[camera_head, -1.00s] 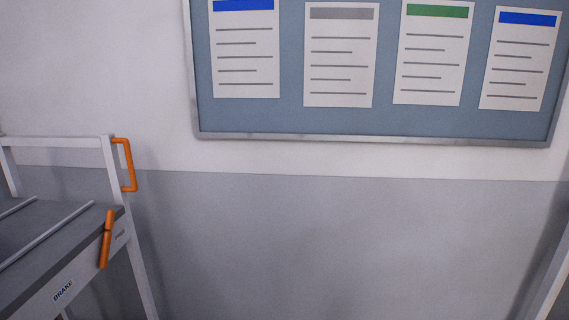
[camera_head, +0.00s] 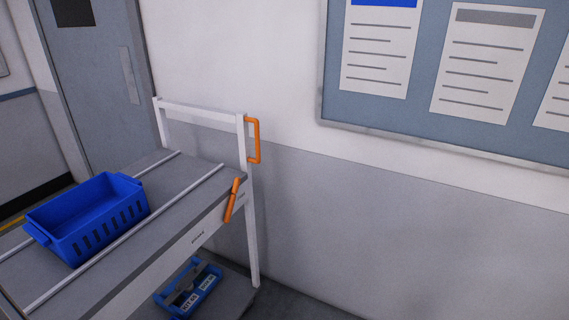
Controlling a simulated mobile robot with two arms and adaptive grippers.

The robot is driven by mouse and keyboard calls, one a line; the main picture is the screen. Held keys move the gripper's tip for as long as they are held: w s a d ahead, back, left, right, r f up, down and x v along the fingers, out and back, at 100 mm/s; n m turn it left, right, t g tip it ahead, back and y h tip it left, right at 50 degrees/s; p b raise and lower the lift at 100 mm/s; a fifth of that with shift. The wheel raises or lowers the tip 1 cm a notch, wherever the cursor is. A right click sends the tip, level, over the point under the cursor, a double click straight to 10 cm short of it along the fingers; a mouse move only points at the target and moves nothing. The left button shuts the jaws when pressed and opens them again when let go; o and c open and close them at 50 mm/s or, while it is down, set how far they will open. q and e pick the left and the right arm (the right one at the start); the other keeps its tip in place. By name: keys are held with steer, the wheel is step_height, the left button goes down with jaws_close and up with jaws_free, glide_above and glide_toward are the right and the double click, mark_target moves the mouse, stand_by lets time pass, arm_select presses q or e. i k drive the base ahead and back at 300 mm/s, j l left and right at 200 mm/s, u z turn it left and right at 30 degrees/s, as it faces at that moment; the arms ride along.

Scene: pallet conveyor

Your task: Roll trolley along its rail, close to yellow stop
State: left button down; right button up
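A trolley-like frame with a grey top (camera_head: 130,240) and a white end frame (camera_head: 200,110) stands at the left of the head view. An orange handle (camera_head: 256,140) is fixed to its right end post. An orange lever (camera_head: 232,201) sits on its front side, tilted, beside small lettering too blurred to read now. Two light rails (camera_head: 125,236) run along the top. I cannot tell whether this is the trolley or a fixed stand. No yellow stop is clearly visible. Neither gripper is in view.
A blue crate (camera_head: 92,222) stands on the top at the left. A blue tote (camera_head: 187,290) with white labels sits on a lower shelf. A grey door (camera_head: 98,80) is behind, and a notice board (camera_head: 450,120) hangs at the right. A yellow strip (camera_head: 12,224) shows at the far left.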

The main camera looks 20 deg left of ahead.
mark_target(187, 197)
steer(key=u, duration=1.3)
steer(key=i, duration=0.05)
